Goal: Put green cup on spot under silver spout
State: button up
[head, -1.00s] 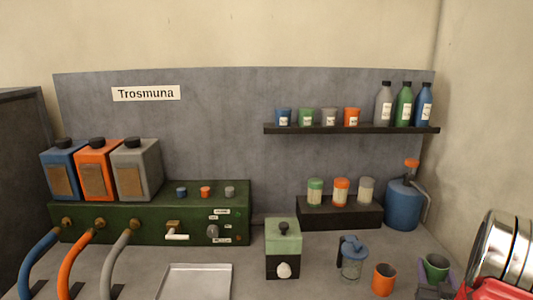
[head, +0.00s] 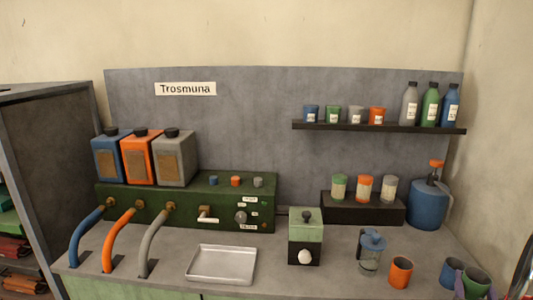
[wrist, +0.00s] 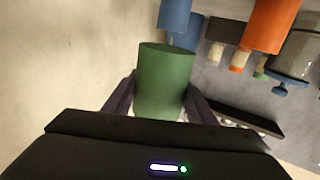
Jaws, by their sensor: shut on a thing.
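The green cup (head: 477,283) is at the lower right of the head view. It also fills the middle of the wrist view (wrist: 164,82), between two dark purple fingers. My gripper (head: 476,288) is shut on this cup, which looks upright. The silver spout (head: 152,240) is the rightmost of three curved pipes on the dark green machine (head: 225,205) at the left. A dark spot (head: 144,271) lies under its lower end. The cup is far to the right of that spot.
A blue cup (head: 450,271) and an orange cup (head: 400,272) stand left of my gripper. A glass jug (head: 371,253), a green-black grinder (head: 306,238) and a metal tray (head: 222,263) stand between them and the silver spout. Blue (head: 88,233) and orange (head: 121,237) pipes are farther left.

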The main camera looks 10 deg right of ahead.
jog(key=w+a+f+n+t+y, duration=0.1)
jog(key=w+a+n+y, duration=0.1)
jog(key=a, duration=1.4)
jog(key=w+a+f+n+t+y, duration=0.1)
jog(key=w+a+y, duration=0.4)
jog(key=a, duration=1.2)
jog(key=w+a+f+n+t+y, duration=0.1)
jog(key=w+a+n+y, duration=0.3)
jog(key=a, duration=1.3)
jog(key=shift+w+f+t, duration=0.4)
jog(key=shift+w+f, duration=0.25)
jog(key=shift+f, duration=0.25)
jog(key=shift+d, duration=0.1)
